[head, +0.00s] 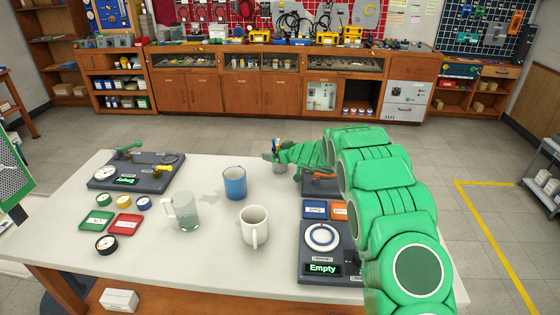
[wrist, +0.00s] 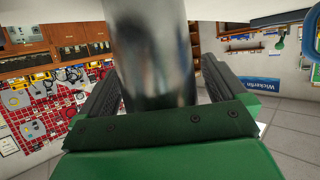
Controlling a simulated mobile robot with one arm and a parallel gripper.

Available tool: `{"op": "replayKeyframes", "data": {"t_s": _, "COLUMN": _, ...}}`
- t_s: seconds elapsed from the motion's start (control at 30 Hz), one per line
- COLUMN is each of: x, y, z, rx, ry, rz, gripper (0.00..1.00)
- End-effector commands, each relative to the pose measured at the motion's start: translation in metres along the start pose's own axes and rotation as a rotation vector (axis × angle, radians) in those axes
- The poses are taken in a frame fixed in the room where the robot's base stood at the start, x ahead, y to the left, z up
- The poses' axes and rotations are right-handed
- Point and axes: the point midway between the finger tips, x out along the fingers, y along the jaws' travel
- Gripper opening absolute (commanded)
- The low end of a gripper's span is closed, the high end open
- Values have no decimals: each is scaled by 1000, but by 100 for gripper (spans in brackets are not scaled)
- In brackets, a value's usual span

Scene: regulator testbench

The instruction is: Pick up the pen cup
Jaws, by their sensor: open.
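The pen cup (head: 279,168) stands near the far edge of the white table, with pens sticking up out of it. In the wrist view the metallic, shiny cup (wrist: 152,60) fills the space between my two dark fingers. My green gripper (head: 272,157) reaches it from the right and is open around the cup. I cannot tell whether either finger touches it. The gripper partly hides the cup in the head view.
A blue mug (head: 234,183), a glass mug (head: 184,212) and a white mug (head: 254,226) stand mid-table. A device with a white dial (head: 321,237) and an "Empty" display lies below my arm. Another device (head: 133,172) is at the left. The table's front middle is clear.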

Motion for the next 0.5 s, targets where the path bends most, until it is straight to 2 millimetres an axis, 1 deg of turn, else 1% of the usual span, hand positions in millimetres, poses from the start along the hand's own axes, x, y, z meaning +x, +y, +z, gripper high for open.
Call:
{"op": "replayKeyframes", "data": {"t_s": 0.07, "x": 3, "y": 0, "z": 0, "rx": 0, "ry": 0, "rz": 0, "gripper": 99}}
{"op": "replayKeyframes", "data": {"t_s": 0.27, "x": 3, "y": 0, "z": 0, "rx": 0, "ry": -1, "rz": 1, "gripper": 99}}
{"op": "replayKeyframes", "data": {"t_s": 0.3, "x": 3, "y": 0, "z": 0, "rx": 0, "ry": -1, "rz": 1, "gripper": 96}}
{"op": "replayKeyframes", "data": {"t_s": 0.37, "x": 3, "y": 0, "z": 0, "rx": 0, "ry": -1, "rz": 1, "gripper": 87}}
{"op": "replayKeyframes", "data": {"t_s": 0.5, "x": 3, "y": 0, "z": 0, "rx": 0, "ry": -1, "rz": 1, "gripper": 65}}
